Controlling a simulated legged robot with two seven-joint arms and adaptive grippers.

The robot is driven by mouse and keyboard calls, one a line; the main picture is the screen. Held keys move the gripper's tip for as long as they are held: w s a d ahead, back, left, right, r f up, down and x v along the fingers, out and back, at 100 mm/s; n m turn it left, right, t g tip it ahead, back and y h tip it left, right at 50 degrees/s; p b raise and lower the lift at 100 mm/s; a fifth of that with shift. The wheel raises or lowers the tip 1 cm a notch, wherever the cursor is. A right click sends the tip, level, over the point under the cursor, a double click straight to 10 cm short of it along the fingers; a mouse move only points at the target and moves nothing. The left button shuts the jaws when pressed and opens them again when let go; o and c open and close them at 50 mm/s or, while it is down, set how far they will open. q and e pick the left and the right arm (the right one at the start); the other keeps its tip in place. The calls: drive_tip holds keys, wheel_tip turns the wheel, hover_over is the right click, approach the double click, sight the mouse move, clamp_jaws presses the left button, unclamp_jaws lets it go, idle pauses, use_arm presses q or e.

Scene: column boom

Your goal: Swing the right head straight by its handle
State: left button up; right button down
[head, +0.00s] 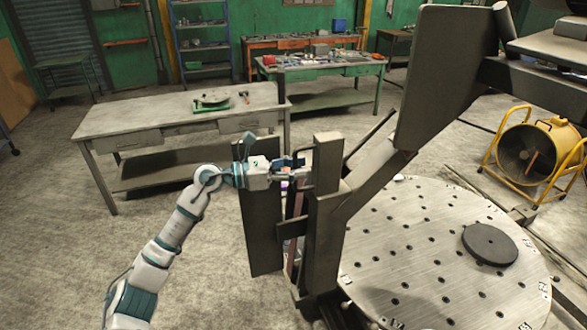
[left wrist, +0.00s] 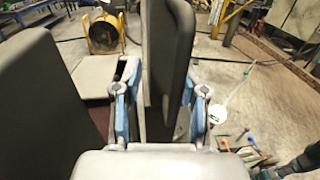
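A grey upright post (head: 323,215) stands near the centre of the head view, with a dark flat panel (head: 262,225) to its left. I cannot tell for sure which part is the right head or its handle. My left gripper (head: 292,172) reaches in from the left between panel and post. In the left wrist view its two blue-padded fingers (left wrist: 161,100) are spread, one on each side of a dark upright bar (left wrist: 166,50). Gaps show beside the bar low down; contact at the tips is unclear. My right gripper is out of view.
A round perforated plate (head: 400,270) with a black disc (head: 490,245) lies right of the post. A large slanted grey arm (head: 440,80) rises above it. A yellow fan (head: 535,150) stands right. A workbench (head: 150,120) stands behind my left arm. Floor at left is clear.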

use_arm(q)
drive_tip(key=v, duration=1.1)
drive_tip(key=shift+a, duration=0.4)
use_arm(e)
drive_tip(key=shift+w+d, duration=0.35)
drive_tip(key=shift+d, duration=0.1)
use_arm(q)
drive_tip(key=shift+w+d+f, duration=0.1)
drive_tip(key=shift+w, duration=0.05)
